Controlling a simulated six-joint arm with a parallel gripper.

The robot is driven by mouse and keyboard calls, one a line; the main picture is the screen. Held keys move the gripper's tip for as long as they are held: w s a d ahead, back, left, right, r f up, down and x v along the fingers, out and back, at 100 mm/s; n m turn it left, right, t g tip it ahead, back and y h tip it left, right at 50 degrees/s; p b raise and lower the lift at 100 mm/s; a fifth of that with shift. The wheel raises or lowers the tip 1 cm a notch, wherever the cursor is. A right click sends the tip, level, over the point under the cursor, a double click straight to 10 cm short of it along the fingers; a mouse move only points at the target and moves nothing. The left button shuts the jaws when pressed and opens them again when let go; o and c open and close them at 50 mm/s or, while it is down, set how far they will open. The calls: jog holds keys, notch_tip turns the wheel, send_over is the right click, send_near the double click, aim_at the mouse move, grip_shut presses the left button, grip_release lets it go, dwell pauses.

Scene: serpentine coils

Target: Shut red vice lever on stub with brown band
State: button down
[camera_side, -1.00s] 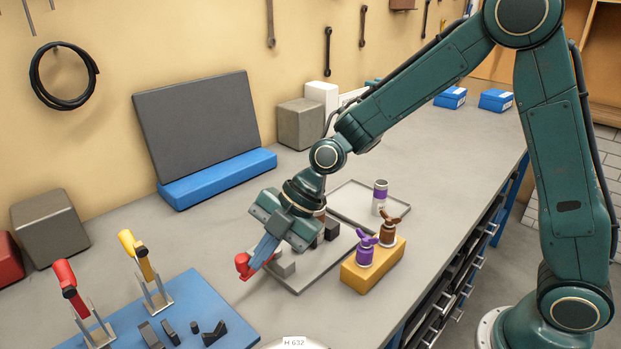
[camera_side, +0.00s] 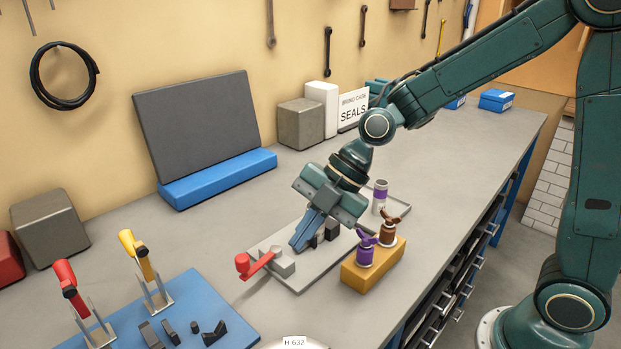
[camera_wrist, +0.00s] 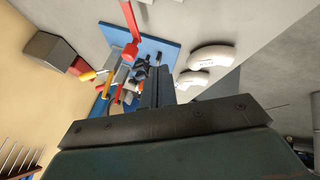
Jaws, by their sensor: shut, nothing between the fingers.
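The vice sits on a grey plate (camera_side: 300,283), with a grey block (camera_side: 283,264) and dark jaws (camera_side: 331,231). Its red lever (camera_side: 258,264) points left from the block and ends in a round knob. The lever and knob also show in the wrist view (camera_wrist: 130,48). My gripper (camera_side: 298,244) is shut and empty, its fingers pointing down over the plate between the block and the jaws, right of the lever and apart from its knob. I cannot make out a stub with a brown band; my gripper covers part of the vice. A stub with a purple band (camera_side: 380,196) stands behind.
A yellow block (camera_side: 374,268) holds a purple-topped fitting (camera_side: 366,251) and a brown-topped one (camera_side: 388,230), close to the right of the plate. A blue board (camera_side: 205,315) carries a red-handled clamp (camera_side: 68,280), a yellow-handled clamp (camera_side: 138,254) and dark pieces.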

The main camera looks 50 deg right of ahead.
jog(key=shift+v, duration=2.05)
jog(key=c, duration=1.2)
grip_release()
jog(key=shift+w, duration=0.1)
jog(key=shift+c, duration=0.2)
notch_tip(320, 180, up, 5)
jog(key=m+g+h, duration=0.3)
jog(key=m+h, duration=0.4)
jog(key=m, duration=1.4)
send_over(242, 257)
jog(key=shift+a+r, duration=0.1)
jog(key=shift+r, duration=0.05)
notch_tip(242, 257, down, 14)
jog(key=shift+r, duration=0.1)
